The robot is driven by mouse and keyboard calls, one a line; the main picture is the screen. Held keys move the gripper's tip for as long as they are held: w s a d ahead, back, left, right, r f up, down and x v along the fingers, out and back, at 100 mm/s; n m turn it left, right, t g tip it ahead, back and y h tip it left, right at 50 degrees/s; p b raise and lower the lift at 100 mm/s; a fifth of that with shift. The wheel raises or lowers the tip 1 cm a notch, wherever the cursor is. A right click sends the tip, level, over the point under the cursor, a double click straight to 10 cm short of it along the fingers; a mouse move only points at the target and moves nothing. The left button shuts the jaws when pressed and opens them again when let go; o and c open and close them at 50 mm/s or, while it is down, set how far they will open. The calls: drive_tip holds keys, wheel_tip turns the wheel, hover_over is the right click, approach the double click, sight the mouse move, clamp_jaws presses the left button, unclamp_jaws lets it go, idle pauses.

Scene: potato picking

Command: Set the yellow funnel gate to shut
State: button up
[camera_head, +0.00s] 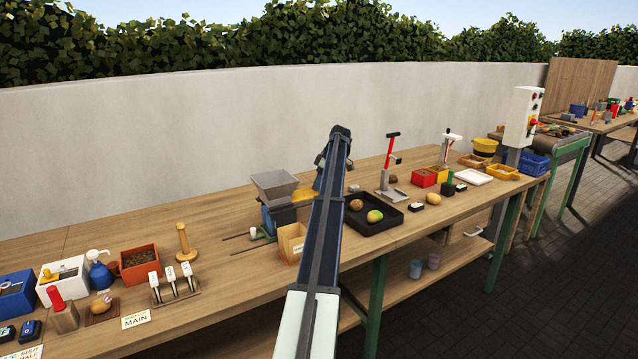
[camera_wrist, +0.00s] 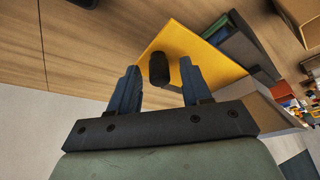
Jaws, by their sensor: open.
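The yellow gate (camera_head: 305,196) sticks out to the right from under the grey funnel (camera_head: 274,185), partly hidden by my arm. In the wrist view the yellow gate (camera_wrist: 205,52) is a flat plate with an upright black knob (camera_wrist: 159,68) on it. My gripper (camera_wrist: 157,76) is open, its two blue fingers on either side of the knob, with gaps visible on both sides. Whether the fingertips reach down to the knob's height I cannot tell. In the head view my gripper is largely hidden behind my arm.
A small wooden box (camera_head: 291,242) stands in front of the funnel. A black tray (camera_head: 396,213) with potatoes lies to the right of my arm. Levers (camera_head: 171,280) and a red-brown bin (camera_head: 139,262) stand to the left. A pale wall (camera_head: 200,130) runs behind the bench.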

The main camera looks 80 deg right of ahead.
drive_tip(key=shift+f, duration=0.1)
clamp_jaws()
idle(0.5)
